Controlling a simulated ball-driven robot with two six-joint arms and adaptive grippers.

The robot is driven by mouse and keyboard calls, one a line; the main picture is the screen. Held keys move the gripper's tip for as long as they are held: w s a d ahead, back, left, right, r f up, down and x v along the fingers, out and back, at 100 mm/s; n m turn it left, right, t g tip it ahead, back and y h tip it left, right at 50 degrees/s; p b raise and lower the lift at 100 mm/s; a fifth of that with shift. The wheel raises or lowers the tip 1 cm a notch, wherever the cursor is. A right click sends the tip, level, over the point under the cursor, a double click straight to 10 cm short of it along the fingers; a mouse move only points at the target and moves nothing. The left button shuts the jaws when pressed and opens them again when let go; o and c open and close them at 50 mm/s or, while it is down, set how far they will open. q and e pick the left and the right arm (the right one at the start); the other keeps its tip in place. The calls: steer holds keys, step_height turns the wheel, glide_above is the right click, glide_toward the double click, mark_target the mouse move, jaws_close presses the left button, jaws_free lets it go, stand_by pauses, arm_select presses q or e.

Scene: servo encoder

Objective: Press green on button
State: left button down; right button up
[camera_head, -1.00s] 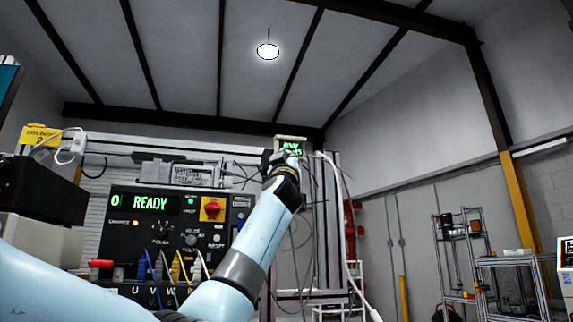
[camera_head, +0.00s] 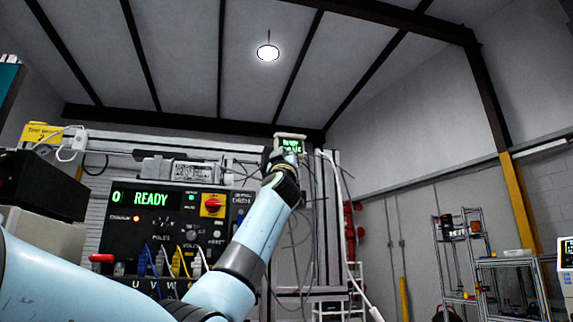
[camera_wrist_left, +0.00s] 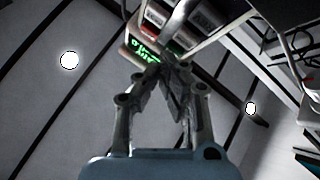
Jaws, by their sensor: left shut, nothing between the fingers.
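My left gripper (camera_head: 279,158) is at the end of my raised arm, just below a small box with a green lit display (camera_head: 290,146). In the left wrist view, the gripper's fingertips (camera_wrist_left: 168,62) are together and empty, close to the green display (camera_wrist_left: 143,50) and overlapping its lower edge; I cannot tell if they touch. No green button can be clearly made out on that box. A small green light (camera_head: 191,198) shows on the black control panel (camera_head: 125,222), left of my arm. My right gripper is not in view.
The panel carries a READY display (camera_head: 151,199), a red-and-yellow rotary switch (camera_head: 213,205) and coloured cables below. An aluminium frame (camera_head: 328,225) with hanging wires stands behind my arm. Metal shelving (camera_head: 462,255) is at the right.

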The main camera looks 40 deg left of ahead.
arm_select(q)
steer(key=shift+w+a+b, duration=0.1)
steer(key=shift+a+b, duration=0.05)
steer(key=shift+b, duration=0.15)
stand_by(0.6)
steer(key=shift+s+d, duration=0.4)
steer(key=shift+d, duration=0.1)
steer(key=s+d+p, duration=0.1)
steer(key=s+d, duration=0.3)
steer(key=shift+d+p, duration=0.25)
steer(key=shift+p, duration=0.15)
steer(key=shift+r, duration=0.15)
stand_by(0.7)
